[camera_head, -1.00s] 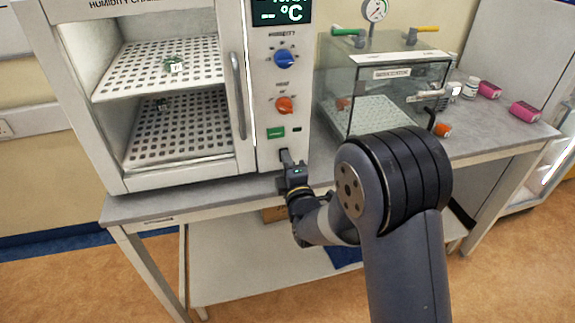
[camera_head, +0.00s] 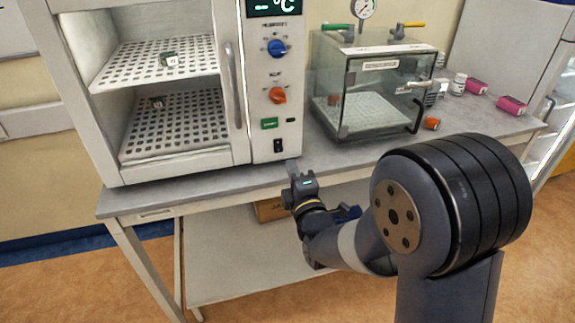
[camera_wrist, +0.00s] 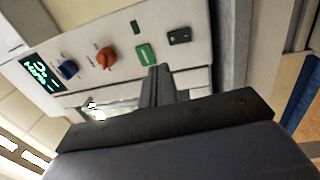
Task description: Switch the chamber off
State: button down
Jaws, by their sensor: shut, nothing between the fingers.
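The humidity chamber (camera_head: 240,130) stands on the left of the bench. Its right-hand panel holds a lit display (camera_head: 273,7), a blue knob (camera_head: 277,47), an orange knob (camera_head: 277,95), a green label (camera_head: 269,123) and a black switch (camera_head: 278,146) at the bottom. The switch also shows in the wrist view (camera_wrist: 179,36), beside the green label; which way it is set is too small to tell. The display shows dashes and °C, cut off at the top. My gripper (camera_head: 293,167) is shut and empty, just below and right of the switch, apart from the panel.
A glass desiccator (camera_head: 372,90) with a gauge stands right of the chamber. Pink containers (camera_head: 476,87) and a fallen orange bottle (camera_head: 432,123) are farther right. The bench's front edge (camera_head: 190,190) runs below the panel. Small vials (camera_head: 168,59) sit on the chamber's shelves.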

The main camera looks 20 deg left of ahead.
jog(key=shift+r+v, duration=0.2)
jog(key=shift+v, duration=0.75)
jog(key=shift+r+v, duration=0.2)
jog(key=shift+v, duration=0.75)
